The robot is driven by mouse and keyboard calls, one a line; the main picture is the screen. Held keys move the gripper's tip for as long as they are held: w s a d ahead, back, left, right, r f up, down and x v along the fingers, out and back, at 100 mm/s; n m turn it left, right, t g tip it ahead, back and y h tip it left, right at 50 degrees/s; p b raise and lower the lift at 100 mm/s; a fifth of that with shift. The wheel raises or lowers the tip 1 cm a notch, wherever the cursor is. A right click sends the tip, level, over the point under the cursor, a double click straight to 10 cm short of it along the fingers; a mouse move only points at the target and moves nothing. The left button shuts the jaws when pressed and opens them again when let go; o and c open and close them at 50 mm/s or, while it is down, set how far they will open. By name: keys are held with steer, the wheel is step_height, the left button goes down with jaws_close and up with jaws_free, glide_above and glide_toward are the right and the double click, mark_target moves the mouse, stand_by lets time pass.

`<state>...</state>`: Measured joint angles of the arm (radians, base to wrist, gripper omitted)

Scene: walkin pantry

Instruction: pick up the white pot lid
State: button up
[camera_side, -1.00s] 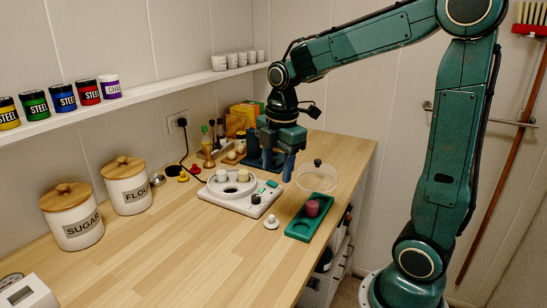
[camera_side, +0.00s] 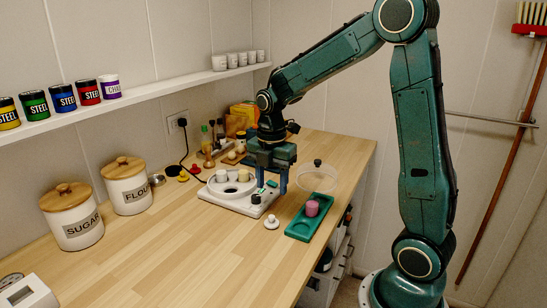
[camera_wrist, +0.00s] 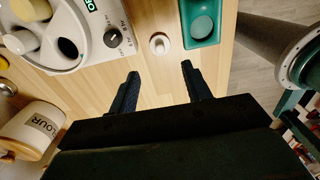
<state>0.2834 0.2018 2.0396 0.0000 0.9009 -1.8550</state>
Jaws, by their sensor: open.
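The white pot lid (camera_side: 271,222), small and round with a knob on top, lies on the wooden counter between the white appliance and the green tray. It also shows in the wrist view (camera_wrist: 159,43), just beyond the fingertips and roughly centred between them. My gripper (camera_side: 272,188) points down with its fingers apart and nothing between them. It is above the counter, behind the lid and higher than it. In the wrist view the two dark fingers (camera_wrist: 160,71) are spread wide.
The white appliance (camera_side: 233,203) with a round holder of cups and a dark knob (camera_side: 256,198) is close on the left. The green tray (camera_side: 299,228) holding a pink item (camera_side: 312,208) is close on the right. A clear dome (camera_side: 317,178) stands behind. The front counter is clear.

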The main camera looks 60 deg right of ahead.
glide_above(271, 216)
steer(key=shift+d+f, duration=0.15)
steer(key=shift+f, duration=2.55)
steer(key=shift+f, duration=2.6)
steer(key=shift+c, duration=0.4)
steer(key=c, duration=0.7)
